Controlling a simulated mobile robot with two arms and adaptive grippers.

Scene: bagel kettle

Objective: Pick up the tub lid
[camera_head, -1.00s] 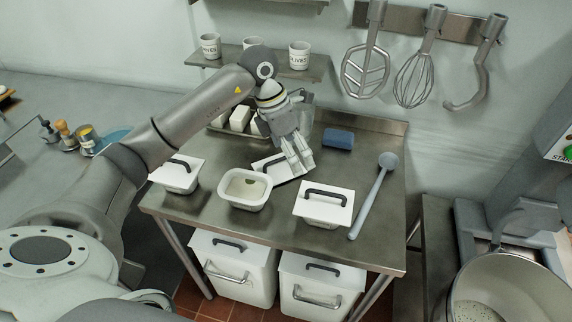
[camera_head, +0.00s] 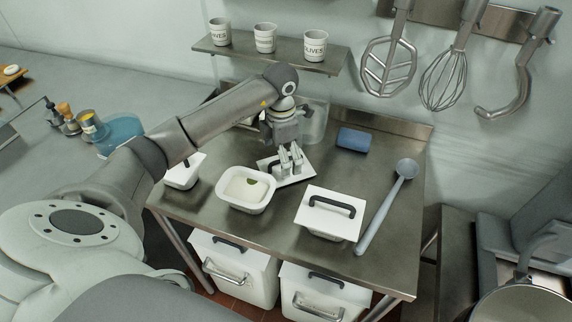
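The loose tub lid (camera_head: 301,177), a white square plate with a dark handle, lies on the steel table behind the open white tub (camera_head: 236,205). The tub holds pale contents with a small green patch. My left gripper (camera_head: 291,170) points down over the lid, with its fingertips at the handle. The fingers hide most of the handle. I cannot tell whether they are closed on it. The lid looks to be at table level. My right gripper is not in view.
Lidded tubs stand left (camera_head: 184,172) and right (camera_head: 331,212) of the open tub. A blue block (camera_head: 353,140) lies behind, and a long grey ladle (camera_head: 385,208) lies at the right. Cups (camera_head: 314,46) stand on a shelf above; utensils (camera_head: 441,80) hang on the wall.

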